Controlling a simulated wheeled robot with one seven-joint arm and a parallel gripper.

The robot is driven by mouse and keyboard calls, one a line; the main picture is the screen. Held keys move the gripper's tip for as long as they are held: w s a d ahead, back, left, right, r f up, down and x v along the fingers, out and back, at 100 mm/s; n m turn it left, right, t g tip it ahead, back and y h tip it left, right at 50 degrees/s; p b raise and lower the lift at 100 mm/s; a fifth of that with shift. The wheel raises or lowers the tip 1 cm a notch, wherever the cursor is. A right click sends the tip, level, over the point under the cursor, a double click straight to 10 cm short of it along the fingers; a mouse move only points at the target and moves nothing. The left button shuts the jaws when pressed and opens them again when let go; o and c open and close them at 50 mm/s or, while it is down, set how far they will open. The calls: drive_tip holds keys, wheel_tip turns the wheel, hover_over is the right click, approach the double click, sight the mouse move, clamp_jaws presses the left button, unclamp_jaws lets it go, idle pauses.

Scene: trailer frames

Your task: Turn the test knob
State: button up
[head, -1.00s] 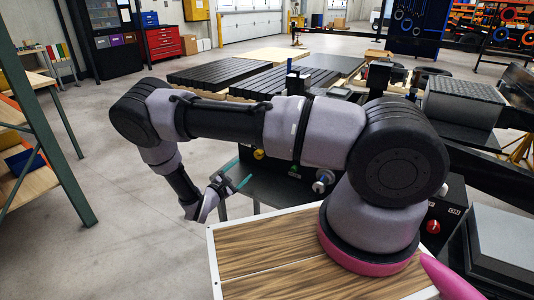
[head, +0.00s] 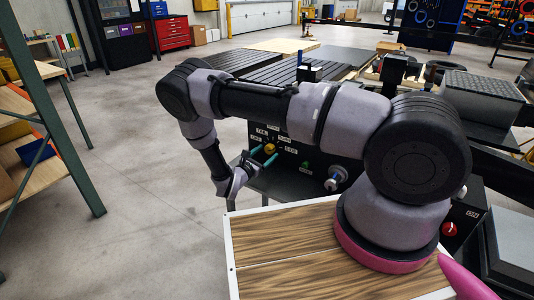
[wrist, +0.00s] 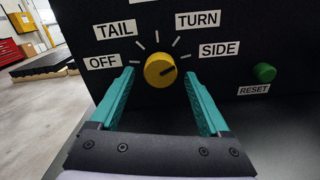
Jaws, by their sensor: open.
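The test knob (wrist: 160,70) is a round yellow knob on a black panel (wrist: 245,45). Labels OFF, TAIL, TURN and SIDE are arranged around it. Its dark pointer mark points right and slightly up, towards SIDE. My gripper (wrist: 158,76) has two teal fingers, open, one on each side of the knob in the wrist view. I cannot tell whether the fingertips reach the knob's depth or touch it. In the head view the gripper (head: 264,156) is close in front of the small yellow knob (head: 269,148).
A green RESET button (wrist: 264,72) is right of the knob on the same panel. A silver-and-blue part (head: 336,177) sticks out of the panel further right. A green shelf rack (head: 50,110) stands at the left. The floor between rack and panel is clear.

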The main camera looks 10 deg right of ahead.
drive_tip(key=shift+w+d, duration=0.4)
drive_tip(key=shift+d, duration=0.05)
clamp_jaws()
drive_tip(key=shift+a+m, duration=0.1)
drive_tip(key=shift+m, duration=1.4)
unclamp_jaws()
